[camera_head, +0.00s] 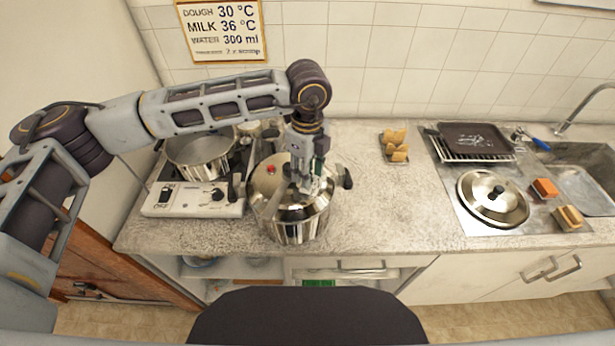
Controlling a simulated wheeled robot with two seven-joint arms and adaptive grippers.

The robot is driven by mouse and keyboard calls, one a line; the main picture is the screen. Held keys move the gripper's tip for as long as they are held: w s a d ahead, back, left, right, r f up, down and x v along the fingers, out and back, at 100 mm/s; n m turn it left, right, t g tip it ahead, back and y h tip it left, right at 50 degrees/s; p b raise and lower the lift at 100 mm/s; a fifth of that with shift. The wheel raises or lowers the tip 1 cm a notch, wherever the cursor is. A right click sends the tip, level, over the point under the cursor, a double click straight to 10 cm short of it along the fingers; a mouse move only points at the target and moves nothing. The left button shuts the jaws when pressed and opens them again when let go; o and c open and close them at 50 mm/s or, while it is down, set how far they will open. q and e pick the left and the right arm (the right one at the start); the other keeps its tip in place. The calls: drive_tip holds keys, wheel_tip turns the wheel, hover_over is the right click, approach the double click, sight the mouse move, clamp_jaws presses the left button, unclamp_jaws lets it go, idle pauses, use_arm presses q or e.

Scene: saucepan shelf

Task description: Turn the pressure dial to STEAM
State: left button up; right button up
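A shiny steel pressure cooker (296,231) stands on the counter, right of the hob, with dark side handles and a small red piece on its lid. My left gripper (303,188) points down over the middle of the lid. The pressure dial is not clearly visible; the gripper covers the lid's middle. I cannot tell whether the fingers are open or shut, or whether they touch anything there. My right gripper is not in view.
A white hob (160,208) with an open saucepan (203,157) stands left of the cooker. A plate with bread-like pieces (397,152), a round steel lid (493,198), sponges (545,187) and the sink lie right.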

use_arm(q)
drive_tip(key=shift+r, duration=0.1)
drive_tip(key=shift+r, duration=0.8)
drive_tip(key=shift+r+p, duration=0.3)
drive_tip(key=shift+p, duration=0.05)
